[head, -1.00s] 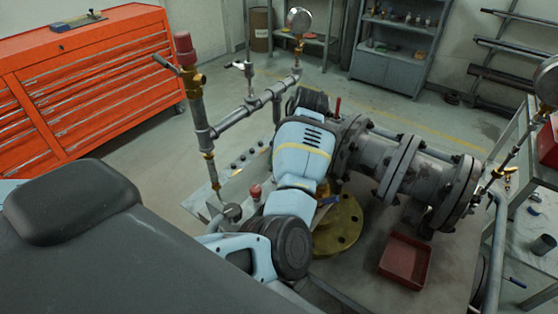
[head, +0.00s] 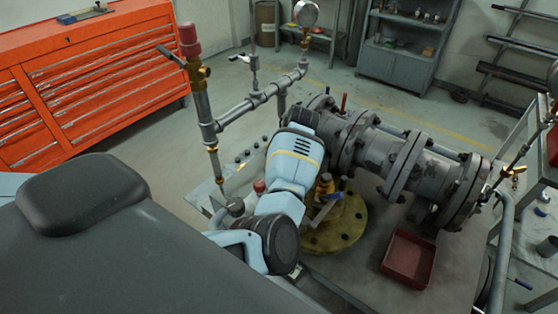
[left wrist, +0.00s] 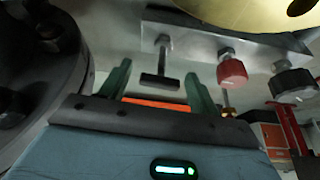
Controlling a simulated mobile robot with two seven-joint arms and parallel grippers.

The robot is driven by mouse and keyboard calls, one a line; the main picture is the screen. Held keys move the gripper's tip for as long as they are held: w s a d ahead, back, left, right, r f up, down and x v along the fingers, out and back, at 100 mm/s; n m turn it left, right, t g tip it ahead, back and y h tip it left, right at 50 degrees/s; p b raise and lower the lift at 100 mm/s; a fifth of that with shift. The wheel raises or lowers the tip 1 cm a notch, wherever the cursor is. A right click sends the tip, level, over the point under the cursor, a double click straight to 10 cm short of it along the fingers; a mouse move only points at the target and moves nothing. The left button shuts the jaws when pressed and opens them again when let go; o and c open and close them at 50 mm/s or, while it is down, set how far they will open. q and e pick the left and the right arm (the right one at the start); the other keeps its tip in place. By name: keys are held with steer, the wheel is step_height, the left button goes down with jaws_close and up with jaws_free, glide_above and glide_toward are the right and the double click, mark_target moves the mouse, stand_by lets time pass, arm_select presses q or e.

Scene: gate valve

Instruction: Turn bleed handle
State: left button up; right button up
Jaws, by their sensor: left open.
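In the left wrist view my left gripper (left wrist: 160,90) is open, its two green fingers apart and empty. A dark T-shaped handle (left wrist: 160,81) on a short metal stem shows in the gap between the fingers; whether it lies between them or beyond cannot be told. It hangs in the picture from a grey block (left wrist: 190,42), beside a red knob (left wrist: 232,72) and a black knob (left wrist: 292,83). I cannot tell for sure which is the bleed handle. In the head view my arm hides the left gripper, and a red knob (head: 259,187) shows beside the arm. My right gripper is not in view.
A flanged grey pipe (head: 400,160) runs right of my arm, with a brass flange (head: 345,228) below. A thinner gauge pipe (head: 255,101) stands left. A red tray (head: 408,258) lies on the bench. A dark round body (left wrist: 40,60) is close left of the gripper.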

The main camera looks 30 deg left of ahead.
arm_select(q)
steer(key=c, duration=1)
steer(key=shift+r+m+t+p, duration=0.2)
steer(key=shift+m+t+p, duration=0.3)
steer(key=shift+m, duration=0.5)
steer(key=m, duration=0.2)
steer(key=shift+m+t+h+p, duration=0.3)
steer(key=shift+p, duration=0.1)
steer(key=shift+f+m+t+h, duration=0.15)
steer(key=shift+m+t+h, duration=0.15)
steer(key=shift+m, duration=0.6)
steer(key=m+t+h, duration=0.1)
steer(key=m, duration=0.3)
steer(key=shift+m, duration=0.3)
steer(key=m+h, duration=0.1)
steer(key=m, duration=0.2)
steer(key=m+h, duration=0.1)
steer(key=m, duration=0.1)
steer(key=shift+m+t+h, duration=0.3)
steer(key=shift+m, duration=0.1)
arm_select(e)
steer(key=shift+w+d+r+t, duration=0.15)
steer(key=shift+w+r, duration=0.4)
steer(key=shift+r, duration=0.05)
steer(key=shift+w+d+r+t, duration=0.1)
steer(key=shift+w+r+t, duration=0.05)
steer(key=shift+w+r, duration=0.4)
arm_select(q)
steer(key=shift+m, duration=0.3)
steer(key=o, duration=1)
